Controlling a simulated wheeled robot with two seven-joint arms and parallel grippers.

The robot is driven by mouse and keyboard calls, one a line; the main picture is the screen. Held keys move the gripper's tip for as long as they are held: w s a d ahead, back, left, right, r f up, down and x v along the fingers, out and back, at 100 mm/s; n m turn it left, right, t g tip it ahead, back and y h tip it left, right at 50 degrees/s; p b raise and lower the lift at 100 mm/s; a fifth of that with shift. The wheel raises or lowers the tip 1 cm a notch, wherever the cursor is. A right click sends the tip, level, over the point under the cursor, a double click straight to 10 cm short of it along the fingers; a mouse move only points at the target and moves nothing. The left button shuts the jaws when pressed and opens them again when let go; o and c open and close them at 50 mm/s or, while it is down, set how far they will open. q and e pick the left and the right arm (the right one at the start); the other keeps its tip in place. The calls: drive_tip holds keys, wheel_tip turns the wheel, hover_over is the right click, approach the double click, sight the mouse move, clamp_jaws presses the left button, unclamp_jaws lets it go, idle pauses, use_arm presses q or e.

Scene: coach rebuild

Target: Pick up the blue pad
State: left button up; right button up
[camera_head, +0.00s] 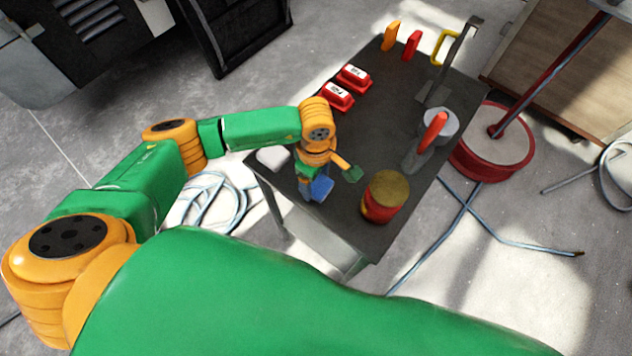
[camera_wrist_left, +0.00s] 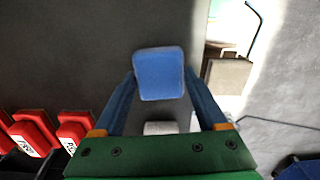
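The blue pad (camera_head: 322,187) lies near the front left part of the dark tabletop, partly hidden by my left gripper. In the left wrist view the blue pad (camera_wrist_left: 159,74) shows whole, a rounded block between the tips of my left gripper (camera_wrist_left: 159,76). The two fingers stand apart, one close along each side of the pad. I see no clear pinch on it. In the head view my left gripper (camera_head: 317,178) points down at the pad from above. My right gripper is not in view.
The table (camera_head: 376,120) also bears a white pad (camera_head: 273,158), a red and yellow can (camera_head: 385,196), two red labelled boxes (camera_head: 338,97) and a grey tool with a red handle (camera_head: 430,142). A red round base (camera_head: 494,141) stands on the floor to the right. The table's middle is clear.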

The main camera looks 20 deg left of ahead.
use_arm(q)
drive_tip(key=c, duration=0.6)
drive_tip(key=shift+r, duration=0.1)
